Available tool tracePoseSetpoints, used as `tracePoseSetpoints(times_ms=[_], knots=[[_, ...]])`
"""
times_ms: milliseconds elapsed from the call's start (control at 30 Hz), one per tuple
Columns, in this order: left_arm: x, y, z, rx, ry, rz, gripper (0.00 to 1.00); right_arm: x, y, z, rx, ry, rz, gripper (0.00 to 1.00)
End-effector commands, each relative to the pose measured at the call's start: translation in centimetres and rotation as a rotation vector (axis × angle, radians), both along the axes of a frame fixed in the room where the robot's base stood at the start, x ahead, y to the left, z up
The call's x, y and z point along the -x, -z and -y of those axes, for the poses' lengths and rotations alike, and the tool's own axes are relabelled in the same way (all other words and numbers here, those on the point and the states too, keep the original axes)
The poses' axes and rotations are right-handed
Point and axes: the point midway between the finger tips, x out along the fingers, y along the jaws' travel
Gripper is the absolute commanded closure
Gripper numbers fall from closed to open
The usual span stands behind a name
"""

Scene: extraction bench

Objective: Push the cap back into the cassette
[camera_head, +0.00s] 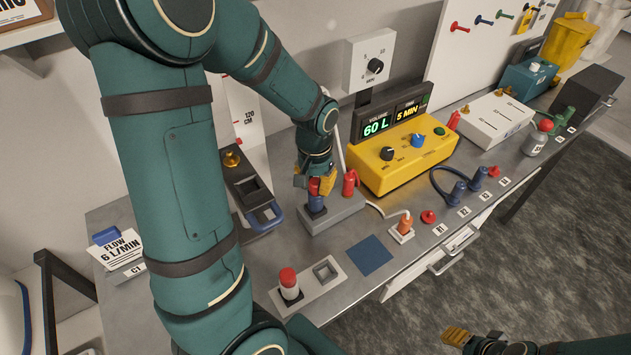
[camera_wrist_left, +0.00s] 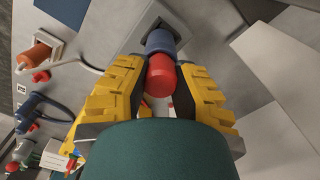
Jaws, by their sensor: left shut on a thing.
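The cassette (camera_head: 316,203) is a short blue cylinder standing in a grey block (camera_head: 345,209) on the bench. A red cap (camera_head: 314,187) sits at its upper end. In the left wrist view, the red cap (camera_wrist_left: 160,76) lies in line with the blue cassette (camera_wrist_left: 160,41), whose far end meets the dark socket of the block. My left gripper (camera_head: 314,184) is shut on the red cap, its yellow fingers on either side; it also shows in the left wrist view (camera_wrist_left: 160,66). My right gripper (camera_head: 457,337) is at the bottom right, away from the bench, its finger gap unclear.
A yellow control box (camera_head: 400,160) is behind. A holder (camera_head: 312,296) with a red-topped white cylinder (camera_head: 288,284) is in front. A blue pad (camera_head: 370,255) lies flat beside it.

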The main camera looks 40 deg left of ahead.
Motion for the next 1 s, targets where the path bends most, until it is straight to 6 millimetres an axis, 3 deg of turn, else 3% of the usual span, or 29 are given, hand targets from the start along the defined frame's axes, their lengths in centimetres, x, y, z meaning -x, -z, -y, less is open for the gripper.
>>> tracePoseSetpoints(times_ms=[333, 367, 400, 767, 1000], knots=[[0.0, 0.6, 0.0, 0.000, 0.000, 0.000, 1.00, 0.0, 0.6, 0.0, 0.000, 0.000, 0.000, 0.53], [0.0, 0.7, 0.0, 0.000, 0.000, 0.000, 0.63, 0.0, 0.6, 0.0, 0.000, 0.000, 0.000, 0.53], [0.0, 0.7, 0.0, 0.000, 0.000, 0.000, 0.49, 0.0, 0.6, 0.0, 0.000, 0.000, 0.000, 0.53], [0.0, 0.8, 0.0, 0.000, 0.000, 0.001, 0.47, 0.0, 0.9, 0.0, 0.000, 0.000, 0.000, 0.53], [-0.1, -1.9, 0.0, 0.000, 0.001, 0.006, 0.47, 0.0, 0.9, 0.0, 0.000, 0.000, 0.000, 0.53]])
